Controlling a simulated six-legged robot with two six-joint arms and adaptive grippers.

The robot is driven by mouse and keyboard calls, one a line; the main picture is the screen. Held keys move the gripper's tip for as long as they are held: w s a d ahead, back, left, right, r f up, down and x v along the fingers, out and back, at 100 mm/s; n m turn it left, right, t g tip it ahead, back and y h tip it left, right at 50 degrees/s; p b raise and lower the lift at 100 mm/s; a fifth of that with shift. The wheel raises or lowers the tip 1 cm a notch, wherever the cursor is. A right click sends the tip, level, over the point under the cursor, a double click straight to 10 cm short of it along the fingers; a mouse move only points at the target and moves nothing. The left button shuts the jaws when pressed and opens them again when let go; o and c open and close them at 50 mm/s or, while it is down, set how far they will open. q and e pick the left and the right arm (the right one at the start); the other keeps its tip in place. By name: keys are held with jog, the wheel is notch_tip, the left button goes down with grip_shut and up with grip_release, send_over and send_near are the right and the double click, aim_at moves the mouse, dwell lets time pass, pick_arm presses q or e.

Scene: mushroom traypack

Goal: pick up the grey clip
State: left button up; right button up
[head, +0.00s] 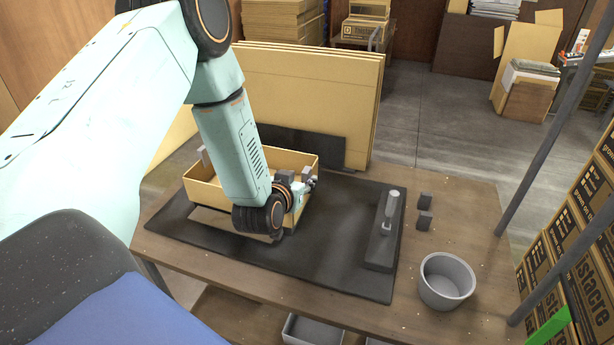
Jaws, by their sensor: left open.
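Another small grey piece (204,157) sits at the left rim of the cardboard tray (202,196). My left gripper (309,183) is over the right end of the tray, open, with grey parts close to its fingers. I cannot tell whether a clip is among them. My left forearm and wrist hide much of the tray's inside. My right gripper is not in view.
A dark grey tool with a pale upright handle (391,205) lies on the right of the black mat (335,255). A round grey tub (447,280) stands at the table's right front. Tall cardboard sheets (310,90) stand behind the tray. Dark posts rise at the right.

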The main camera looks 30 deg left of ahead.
aim_at(304, 178)
pick_arm(q)
jog(key=x, duration=0.5)
jog(key=shift+f, duration=0.35)
jog(key=shift+s+d+r, duration=0.15)
jog(key=shift+s+r, duration=0.15)
jog(key=shift+r, duration=0.05)
jog(key=shift+w+f, duration=0.3)
jog(key=shift+w, duration=0.05)
jog(key=c, duration=0.6)
jog(key=shift+s+r, duration=0.2)
jog(key=shift+s, duration=0.05)
grip_shut()
